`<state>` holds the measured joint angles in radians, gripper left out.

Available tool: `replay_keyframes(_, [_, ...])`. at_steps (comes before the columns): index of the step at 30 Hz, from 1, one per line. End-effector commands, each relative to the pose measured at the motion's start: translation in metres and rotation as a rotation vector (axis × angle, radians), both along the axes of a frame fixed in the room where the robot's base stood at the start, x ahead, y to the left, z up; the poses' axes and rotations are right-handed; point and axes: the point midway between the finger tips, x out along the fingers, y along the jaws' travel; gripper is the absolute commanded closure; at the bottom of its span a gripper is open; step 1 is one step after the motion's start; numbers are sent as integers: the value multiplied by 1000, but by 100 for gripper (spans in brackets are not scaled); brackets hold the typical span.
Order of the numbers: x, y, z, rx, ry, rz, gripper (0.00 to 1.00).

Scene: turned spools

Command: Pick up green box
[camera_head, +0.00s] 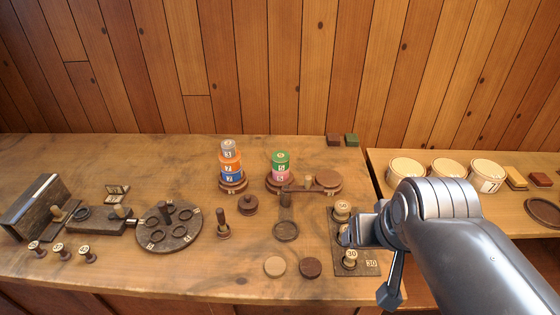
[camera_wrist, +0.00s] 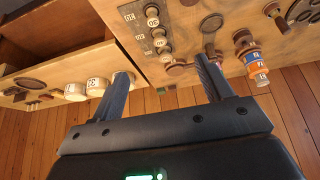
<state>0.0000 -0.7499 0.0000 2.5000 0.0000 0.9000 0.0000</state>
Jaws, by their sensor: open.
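The green box (camera_head: 351,139) is a small dark green block at the back right of the main table, close to the wall. It sits just right of a similar brown block (camera_head: 333,139). In the wrist view the green box (camera_wrist: 161,91) is small, between my two fingers in the picture but beyond them. My gripper (camera_wrist: 163,68) is open and nothing is between its fingers. In the head view my gripper and arm are at the front right of the table, well nearer than the green box and apart from it.
Two spool stacks (camera_head: 230,165) (camera_head: 280,166) stand left of the box on the table. A dark numbered board (camera_head: 370,268) with pegs lies beside my gripper. White tubs (camera_head: 447,168) stand on the right table, past a gap. The wall is close behind the box.

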Motion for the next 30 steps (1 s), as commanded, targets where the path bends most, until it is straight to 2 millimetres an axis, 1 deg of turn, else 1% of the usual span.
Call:
replay_keyframes(8, [1, 0, 0, 0, 0, 1, 24])
replay_keyframes(11, [8, 2, 4, -2, 3, 8, 24])
replay_keyframes(13, [19, 4, 9, -5, 8, 19, 24])
replay_keyframes(14, [26, 6, 11, -7, 11, 25, 24])
replay_keyframes(17, [54, 13, 21, -12, 20, 50, 24])
replay_keyframes(22, [108, 30, 32, -20, 35, 99, 24])
replay_keyframes(26, [150, 46, 34, -24, 46, 137, 24])
replay_keyframes(30, [196, 66, 30, -27, 58, 178, 24])
